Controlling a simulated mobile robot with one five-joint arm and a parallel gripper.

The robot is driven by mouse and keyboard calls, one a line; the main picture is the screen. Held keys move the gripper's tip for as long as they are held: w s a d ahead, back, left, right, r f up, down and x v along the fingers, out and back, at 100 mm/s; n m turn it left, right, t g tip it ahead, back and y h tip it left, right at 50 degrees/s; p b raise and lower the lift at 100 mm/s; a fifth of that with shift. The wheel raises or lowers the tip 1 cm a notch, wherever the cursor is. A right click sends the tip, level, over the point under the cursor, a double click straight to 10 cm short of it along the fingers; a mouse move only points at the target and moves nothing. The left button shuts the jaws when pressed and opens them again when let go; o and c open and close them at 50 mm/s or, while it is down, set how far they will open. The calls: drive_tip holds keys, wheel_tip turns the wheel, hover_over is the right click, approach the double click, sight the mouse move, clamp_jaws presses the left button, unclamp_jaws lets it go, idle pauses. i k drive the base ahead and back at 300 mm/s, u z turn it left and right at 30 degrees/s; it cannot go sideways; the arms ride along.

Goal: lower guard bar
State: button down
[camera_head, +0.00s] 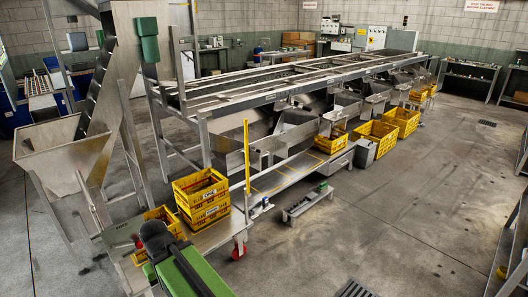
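A thin yellow bar (246,155) stands upright at the near end of the roller sizer, beside the low steel bench; it looks like the guard bar. Its lower end is close to the stacked yellow crates and the bench edge. My green and black arm shows at the bottom left, well to the left of and nearer than the bar. No gripper fingers can be made out, so whether they are open or shut is not shown. Nothing of mine touches the bar.
Stacked yellow crates (202,197) stand just left of the bar. A low metal step (307,202) lies on the floor to its right. More yellow crates (376,137) line the sizer frame (290,82). A steel hopper (62,150) stands left. Open concrete floor lies right of centre.

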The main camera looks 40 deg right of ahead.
sight(248, 194)
drive_tip(key=z, duration=0.4)
drive_tip(key=i, duration=1.6)
drive_tip(key=z, duration=0.05)
